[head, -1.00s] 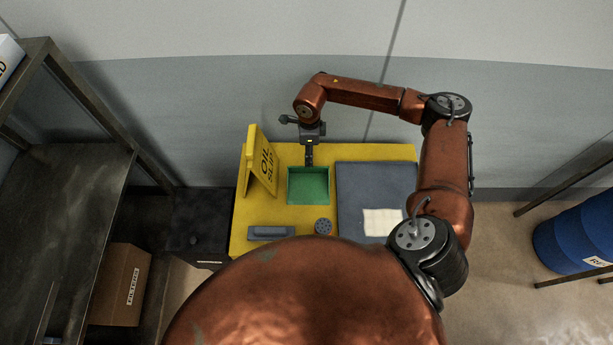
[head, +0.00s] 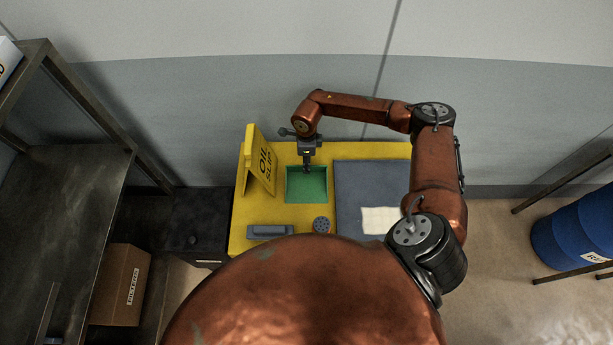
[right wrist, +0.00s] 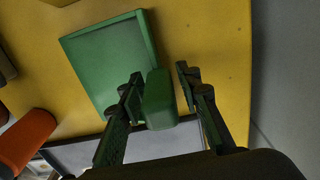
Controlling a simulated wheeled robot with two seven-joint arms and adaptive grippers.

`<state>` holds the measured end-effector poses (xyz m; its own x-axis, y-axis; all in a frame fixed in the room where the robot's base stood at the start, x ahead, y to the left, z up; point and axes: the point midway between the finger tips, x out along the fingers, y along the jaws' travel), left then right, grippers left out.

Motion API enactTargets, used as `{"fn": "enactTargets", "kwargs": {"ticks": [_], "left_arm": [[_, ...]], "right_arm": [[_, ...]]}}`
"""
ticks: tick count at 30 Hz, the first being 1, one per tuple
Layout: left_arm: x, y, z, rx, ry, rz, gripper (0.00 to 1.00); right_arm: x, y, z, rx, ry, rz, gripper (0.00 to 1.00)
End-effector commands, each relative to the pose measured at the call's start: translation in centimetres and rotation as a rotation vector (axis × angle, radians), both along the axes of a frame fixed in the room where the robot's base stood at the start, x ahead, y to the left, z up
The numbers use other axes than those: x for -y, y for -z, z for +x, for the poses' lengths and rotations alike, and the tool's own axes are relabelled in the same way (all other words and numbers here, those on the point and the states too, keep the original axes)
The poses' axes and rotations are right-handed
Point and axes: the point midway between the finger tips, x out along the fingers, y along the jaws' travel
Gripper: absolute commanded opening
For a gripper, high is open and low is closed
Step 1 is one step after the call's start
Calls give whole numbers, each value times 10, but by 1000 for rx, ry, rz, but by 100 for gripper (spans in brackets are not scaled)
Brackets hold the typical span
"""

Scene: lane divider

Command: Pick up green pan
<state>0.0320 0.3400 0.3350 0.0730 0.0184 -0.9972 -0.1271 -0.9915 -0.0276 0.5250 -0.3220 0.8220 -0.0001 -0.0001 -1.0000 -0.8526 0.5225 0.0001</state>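The green pan (head: 307,187) is a shallow square tray lying on the yellow tabletop. In the right wrist view the pan (right wrist: 108,58) is at upper left, with a blocky green handle (right wrist: 160,104) sticking out toward my gripper. My right gripper (head: 307,169) is over the pan's far edge in the head view. In the right wrist view my right gripper (right wrist: 160,73) is open, with one finger on each side of the handle. A gap shows between the handle and the right-hand finger; the left-hand finger is close to it, contact unclear. My left gripper is not in view.
A yellow "OIL SLIP" sign (head: 260,165) stands just left of the pan. A blue-grey mat (head: 370,180) with a white cloth (head: 380,221) lies to the right. A grey block (head: 269,232) and a round grey drain-like piece (head: 321,225) lie nearer. A wall is behind.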

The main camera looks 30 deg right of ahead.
Motion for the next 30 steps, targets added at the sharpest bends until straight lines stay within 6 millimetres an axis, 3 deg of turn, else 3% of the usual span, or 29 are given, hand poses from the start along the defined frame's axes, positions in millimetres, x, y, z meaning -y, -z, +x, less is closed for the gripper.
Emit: {"fn": "enactTargets", "kwargs": {"ticks": [13, 24, 30], "left_arm": [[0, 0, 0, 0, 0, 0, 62], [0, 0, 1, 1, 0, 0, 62], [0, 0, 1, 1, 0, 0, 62]], "right_arm": [[0, 0, 0, 0, 0, 0, 0], [0, -3, 1, 1, 0, 0, 0], [0, -30, 1, 4, 0, 0, 0]]}}
